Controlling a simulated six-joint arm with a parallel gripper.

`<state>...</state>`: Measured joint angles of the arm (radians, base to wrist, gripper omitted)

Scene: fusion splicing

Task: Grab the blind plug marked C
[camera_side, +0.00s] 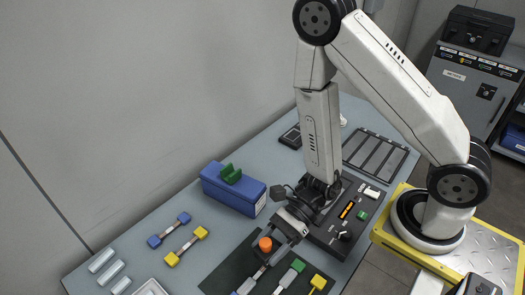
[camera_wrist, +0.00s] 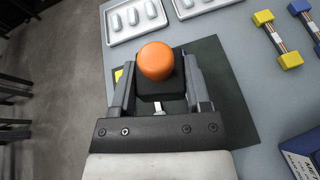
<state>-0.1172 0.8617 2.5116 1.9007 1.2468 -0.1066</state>
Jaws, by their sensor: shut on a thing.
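My gripper (camera_wrist: 160,86) is shut on a plug with a round orange top (camera_wrist: 155,60) and a black square body (camera_wrist: 162,88). One finger lies on each side of the black body. In the side view the orange top (camera_side: 265,244) shows at the end of my gripper (camera_side: 271,252), over the dark mat (camera_side: 228,270). I cannot read any letter on the plug. I cannot tell whether its lower end touches the mat. Green-topped (camera_side: 297,265) and yellow-topped (camera_side: 318,281) pieces lie on the mat nearby.
A blue box (camera_side: 232,190) with a green piece on top stands behind. Blue-ended (camera_side: 169,230) and yellow-ended (camera_side: 186,246) bars lie to the left. A black device with an orange display (camera_side: 346,210) is to the right. White trays (camera_wrist: 133,20) hold pale capsules.

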